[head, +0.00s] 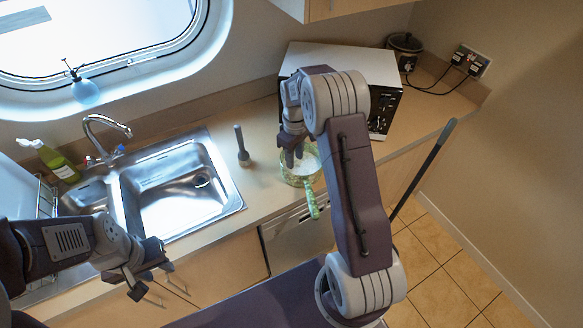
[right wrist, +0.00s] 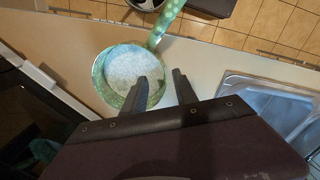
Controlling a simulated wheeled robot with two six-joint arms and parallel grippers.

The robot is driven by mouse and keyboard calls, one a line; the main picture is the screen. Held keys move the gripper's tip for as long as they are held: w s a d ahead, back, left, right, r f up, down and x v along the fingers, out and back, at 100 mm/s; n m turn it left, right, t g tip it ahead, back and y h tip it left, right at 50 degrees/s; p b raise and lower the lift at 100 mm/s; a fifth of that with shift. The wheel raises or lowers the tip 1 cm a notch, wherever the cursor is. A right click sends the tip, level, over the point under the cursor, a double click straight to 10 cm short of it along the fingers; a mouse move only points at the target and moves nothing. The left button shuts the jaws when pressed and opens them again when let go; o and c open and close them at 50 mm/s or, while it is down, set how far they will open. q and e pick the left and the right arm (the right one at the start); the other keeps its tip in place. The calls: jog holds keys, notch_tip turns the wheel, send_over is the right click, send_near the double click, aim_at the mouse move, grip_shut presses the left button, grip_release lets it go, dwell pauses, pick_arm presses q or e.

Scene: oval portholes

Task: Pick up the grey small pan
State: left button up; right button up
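A small round pan (head: 299,178) with a green speckled rim and handle and a pale grey-white inside sits on the counter, below my right gripper. Its handle points toward the counter's front edge. It also shows in the right wrist view (right wrist: 116,62). No plainly grey pan shows. My right gripper (head: 291,160) points down at the pan. In the right wrist view its fingers (right wrist: 161,88) are apart, one overlapping the pan's near rim and one beside it; contact cannot be told. My left gripper (head: 152,279) is open and empty in front of the counter, below the sink.
A sink (head: 180,192) with a tap (head: 105,130) lies left of the pan. A grey-handled upright tool (head: 241,146) stands between them. A white-topped microwave (head: 330,58) stands behind my right arm. A dark cooker (head: 404,48) is in the corner. A dark pole (head: 424,170) leans by the counter.

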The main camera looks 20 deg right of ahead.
aim_at(295, 175)
jog(key=shift+s+d+f+p, duration=0.15)
jog(key=shift+s+f+p, duration=0.05)
jog(key=shift+f, duration=0.2)
jog(key=shift+s+d+f+p, duration=0.15)
jog(key=shift+s+f+p, duration=0.05)
jog(key=shift+f, duration=0.2)
jog(key=shift+w+a+f, duration=0.15)
jog(key=shift+f, duration=0.35)
jog(key=shift+w+a+f, duration=0.1)
jog(key=shift+w+f, duration=0.05)
jog(key=shift+f, duration=0.35)
jog(key=shift+w+a+f, duration=0.1)
jog(key=shift+w+f, duration=0.05)
jog(key=f+p, duration=0.2)
jog(key=f, duration=0.2)
jog(key=shift+s+f+p, duration=0.3)
jog(key=shift+s+p, duration=0.1)
jog(key=shift+w+f, duration=0.1)
jog(key=shift+f, duration=0.1)
jog(key=shift+w, duration=0.1)
jog(key=shift+c, duration=0.6)
grip_shut()
